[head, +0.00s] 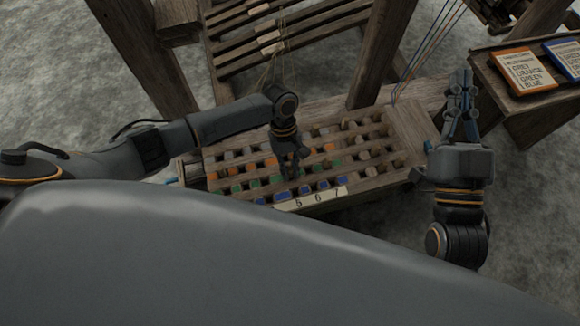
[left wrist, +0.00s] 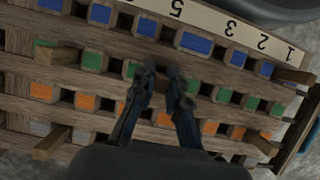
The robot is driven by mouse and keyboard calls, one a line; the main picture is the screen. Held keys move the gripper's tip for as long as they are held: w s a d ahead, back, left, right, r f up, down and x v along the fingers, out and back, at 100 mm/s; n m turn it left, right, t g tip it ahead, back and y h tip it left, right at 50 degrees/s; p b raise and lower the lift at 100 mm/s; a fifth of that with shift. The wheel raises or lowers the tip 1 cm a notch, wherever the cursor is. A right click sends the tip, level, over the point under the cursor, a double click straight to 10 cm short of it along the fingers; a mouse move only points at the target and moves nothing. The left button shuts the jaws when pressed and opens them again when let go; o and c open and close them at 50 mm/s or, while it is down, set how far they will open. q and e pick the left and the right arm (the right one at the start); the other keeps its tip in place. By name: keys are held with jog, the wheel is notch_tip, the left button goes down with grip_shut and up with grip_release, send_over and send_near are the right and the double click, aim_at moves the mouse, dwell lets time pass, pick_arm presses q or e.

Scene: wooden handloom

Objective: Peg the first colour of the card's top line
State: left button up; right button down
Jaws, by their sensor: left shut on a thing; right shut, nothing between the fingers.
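The pegboard (head: 408,122) is a wooden rack with rows of square holes marked blue, green, orange and grey. A pale strip (head: 312,199) numbers its near edge, and it also shows in the left wrist view (left wrist: 215,22). My left gripper (head: 291,172) is low over the board. In the left wrist view its fingertips (left wrist: 163,72) are close together by the green row; the wooden peg between them is mostly hidden. The orange-edged card (head: 522,70) lists grey, orange, green and blue; its top line is too small to read surely. My right gripper (head: 461,80) is shut and empty, right of the board.
Several wooden pegs stand in the board, one at its left in the left wrist view (left wrist: 57,56). A blue-edged card (head: 570,56) lies beside the orange-edged one on a wooden stand (head: 510,107). Loom posts (head: 383,50) rise behind the board.

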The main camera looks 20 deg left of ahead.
pick_arm(q)
jog(key=o, duration=0.8)
jog(key=v, duration=1.2)
